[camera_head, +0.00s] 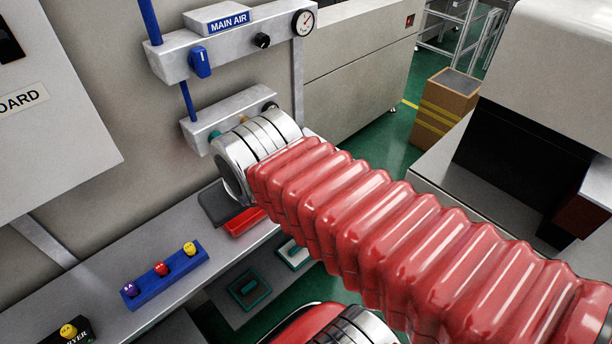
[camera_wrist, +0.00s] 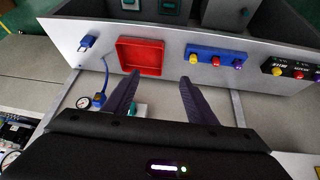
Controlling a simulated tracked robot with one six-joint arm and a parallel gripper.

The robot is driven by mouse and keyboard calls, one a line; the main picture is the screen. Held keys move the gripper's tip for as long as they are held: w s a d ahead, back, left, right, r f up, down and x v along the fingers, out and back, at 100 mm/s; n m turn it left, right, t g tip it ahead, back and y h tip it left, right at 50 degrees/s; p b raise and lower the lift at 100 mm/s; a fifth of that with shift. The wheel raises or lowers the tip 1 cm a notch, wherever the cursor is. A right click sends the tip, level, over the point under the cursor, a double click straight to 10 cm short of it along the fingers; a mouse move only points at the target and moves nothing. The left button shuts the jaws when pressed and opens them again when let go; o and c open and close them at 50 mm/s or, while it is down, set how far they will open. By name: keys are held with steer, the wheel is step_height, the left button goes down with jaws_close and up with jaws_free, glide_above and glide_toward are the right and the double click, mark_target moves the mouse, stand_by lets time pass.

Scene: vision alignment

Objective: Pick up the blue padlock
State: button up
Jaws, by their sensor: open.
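A small blue item (camera_wrist: 87,43), which looks like the blue padlock, lies on the pale shelf at the upper left of the wrist view. It is left of a red tray (camera_wrist: 140,56) and apart from it. In the head view I cannot make it out; my arm covers that part of the shelf. My gripper (camera_wrist: 161,78) is open, with two dark fingers spread and nothing seen between them. In the wrist view its fingertips appear below and right of the blue item, apart from it.
A blue rack (camera_head: 165,275) holds yellow, red and purple round pieces on the shelf. The MAIN AIR panel (camera_head: 230,45) carries a blue handle (camera_head: 200,62) and a gauge (camera_head: 303,22) above the shelf. A dark box (camera_head: 72,333) stands at the shelf's near end.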

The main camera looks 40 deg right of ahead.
steer(key=w+d+f+t+h, duration=0.1)
steer(key=w+d+f, duration=0.2)
steer(key=d, duration=0.7)
steer(key=w+d+f+t+h, duration=0.1)
steer(key=w+d+f+h, duration=0.2)
steer(key=d, duration=0.6)
steer(key=w+d+f+t, duration=0.1)
steer(key=w+d+f, duration=0.3)
steer(key=d, duration=0.6)
steer(key=s+f+t+y, duration=0.4)
steer(key=s+f, duration=0.3)
steer(key=f, duration=0.3)
steer(key=shift+s+d+f+n+t+y, duration=0.3)
steer(key=shift+s+n+y, duration=0.1)
steer(key=shift+y, duration=0.2)
steer(key=shift+x, duration=4.3)
